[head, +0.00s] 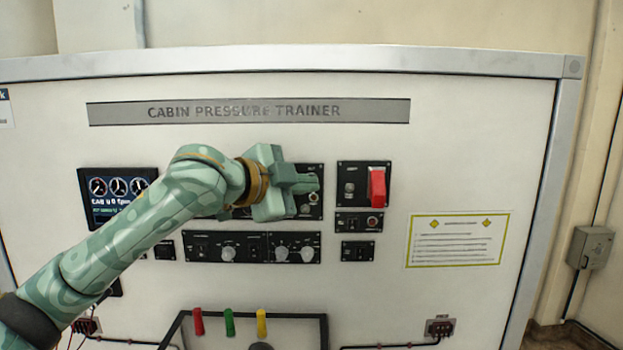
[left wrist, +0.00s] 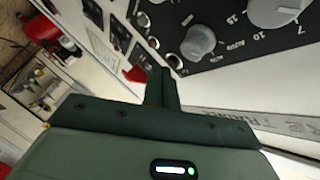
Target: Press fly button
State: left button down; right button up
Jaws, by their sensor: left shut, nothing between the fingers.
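The white cabin pressure trainer panel (head: 466,130) stands upright in front of me. My left gripper (head: 312,184) is shut and empty, in front of a black control module (head: 314,208) in the upper middle. It hides part of that module. In the left wrist view, the shut fingers (left wrist: 160,76) reach toward the panel face, near a small round control (left wrist: 174,62) and a grey knob (left wrist: 199,41). I cannot tell whether the tips touch. No label reading "fly" is legible, so I cannot tell which control is the fly button. My right gripper is not in view.
A red guarded switch (head: 377,187) sits right of the gripper. A module with several knobs (head: 252,247) is below, a display (head: 118,193) at left. Red, green and yellow handles (head: 230,322) stand at the bottom. The panel around the notice (head: 459,240) is free.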

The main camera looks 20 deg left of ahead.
pick_arm(q)
jog(key=shift+w+a+p, duration=0.15)
jog(key=shift+w+p, duration=0.3)
jog(key=shift+p, duration=0.25)
dwell(0.6)
jog(key=shift+s, duration=0.15)
dwell(0.3)
jog(key=shift+s+d+f+p, duration=0.1)
jog(key=shift+s+d+p, duration=0.1)
jog(key=shift+s+p, duration=0.3)
jog(key=shift+s, duration=0.15)
jog(key=s, duration=0.1)
jog(key=s+d+p, duration=0.1)
jog(key=s, duration=0.2)
jog(key=shift+s+d, duration=0.25)
jog(key=shift+s, duration=0.1)
dwell(0.5)
